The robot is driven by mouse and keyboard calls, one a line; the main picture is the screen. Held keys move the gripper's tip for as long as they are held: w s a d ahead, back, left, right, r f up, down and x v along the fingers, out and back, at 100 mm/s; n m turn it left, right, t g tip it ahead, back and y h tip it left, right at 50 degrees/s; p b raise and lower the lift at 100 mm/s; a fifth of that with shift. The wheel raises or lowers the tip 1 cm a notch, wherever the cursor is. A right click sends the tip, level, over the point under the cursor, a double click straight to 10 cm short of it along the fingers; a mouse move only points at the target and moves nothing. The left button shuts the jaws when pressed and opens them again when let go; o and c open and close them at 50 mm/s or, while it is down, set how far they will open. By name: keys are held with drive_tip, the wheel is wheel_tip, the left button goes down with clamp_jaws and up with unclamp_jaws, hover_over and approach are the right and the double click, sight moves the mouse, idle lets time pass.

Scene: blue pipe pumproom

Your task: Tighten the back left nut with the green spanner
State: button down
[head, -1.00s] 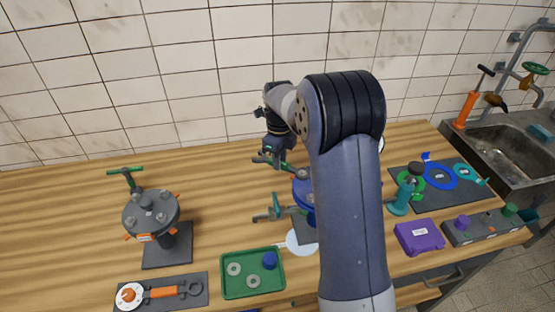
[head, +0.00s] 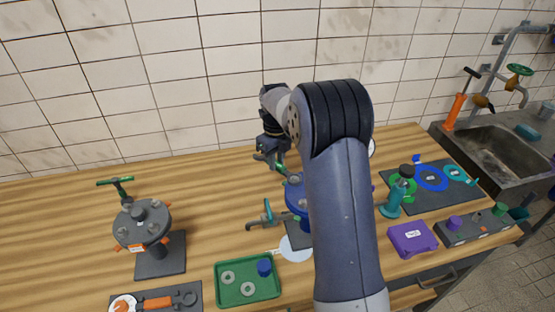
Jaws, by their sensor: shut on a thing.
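My gripper (head: 272,148) is at the back left of the blue pipe flange (head: 295,192), partly hidden by its own wrist. It is shut on the green spanner (head: 270,160), of which only a short green part shows beneath the jaws. The spanner is close to the back left rim of the blue flange. I cannot tell whether it sits on a nut. My arm hides the right part of the blue flange, and its back left nut cannot be made out.
A grey flange (head: 142,222) with a green-handled valve stands at left. A green tray (head: 247,298) with washers and a blue cap lies in front. A teal bottle (head: 393,203), purple case (head: 412,238) and dark mat (head: 460,197) lie at right. The back left of the bench is clear.

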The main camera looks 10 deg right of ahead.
drive_tip(key=shift+s+a+n, duration=0.15)
drive_tip(key=shift+a+n, duration=0.15)
drive_tip(key=shift+n, duration=0.3)
drive_tip(key=shift+r, duration=0.4)
drive_tip(key=shift+r, duration=1.65)
